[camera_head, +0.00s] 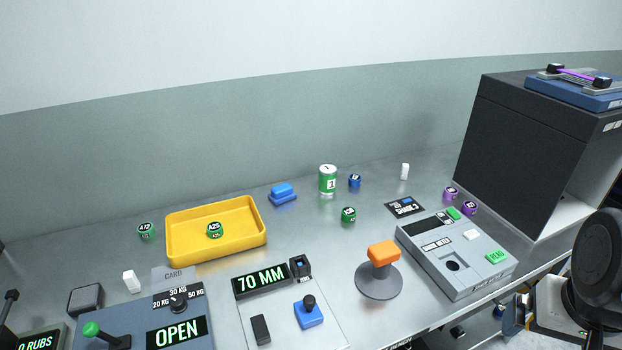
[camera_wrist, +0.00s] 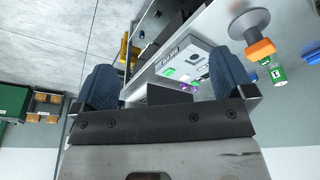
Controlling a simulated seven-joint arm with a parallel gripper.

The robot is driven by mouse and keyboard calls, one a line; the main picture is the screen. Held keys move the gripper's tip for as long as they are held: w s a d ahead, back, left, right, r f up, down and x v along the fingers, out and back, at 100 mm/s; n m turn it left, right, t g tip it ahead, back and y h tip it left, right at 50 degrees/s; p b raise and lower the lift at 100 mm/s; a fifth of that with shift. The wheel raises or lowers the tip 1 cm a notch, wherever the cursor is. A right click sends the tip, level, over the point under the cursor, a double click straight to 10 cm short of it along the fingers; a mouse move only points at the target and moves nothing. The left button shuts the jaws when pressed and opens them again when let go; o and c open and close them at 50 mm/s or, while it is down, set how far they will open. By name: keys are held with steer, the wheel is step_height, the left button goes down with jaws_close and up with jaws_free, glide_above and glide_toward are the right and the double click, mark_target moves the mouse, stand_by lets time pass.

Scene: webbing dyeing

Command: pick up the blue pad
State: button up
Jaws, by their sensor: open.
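The blue pad (camera_head: 283,190) is at the back of the grey table in the head view, just right of the yellow tray. It looks like a lighter blue block on a darker blue base. In the head view only part of my arm shows at the lower right edge, well away from the pad.
The yellow tray (camera_head: 175,246) holds a green token (camera_head: 214,230). A green-and-white can (camera_head: 327,179) and a small blue token (camera_head: 355,181) stand right of the pad. An orange-topped stand (camera_head: 384,253), a grey meter (camera_head: 455,262) and a dark cabinet (camera_head: 525,150) lie further right.

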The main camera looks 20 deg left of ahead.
steer(key=shift+w, duration=0.1)
steer(key=w+a+r+n, duration=0.2)
steer(key=w+a, duration=0.3)
steer(key=w, duration=0.4)
steer(key=w+a+r+n, duration=0.1)
steer(key=w+a+r, duration=0.25)
steer(key=w, duration=0.55)
steer(key=w+a+f+n+g, duration=0.1)
steer(key=w+a+f+n, duration=0.15)
steer(key=w+a, duration=1.2)
steer(key=n+g, duration=0.2)
steer(key=n, duration=0.4)
glide_above(280, 187)
steer(key=f, duration=1.8)
steer(key=shift+w+d+f, duration=0.15)
steer(key=shift+d+f, duration=0.05)
steer(key=shift+f, duration=0.2)
steer(key=shift+a+f, duration=0.15)
steer(key=shift+a, duration=0.05)
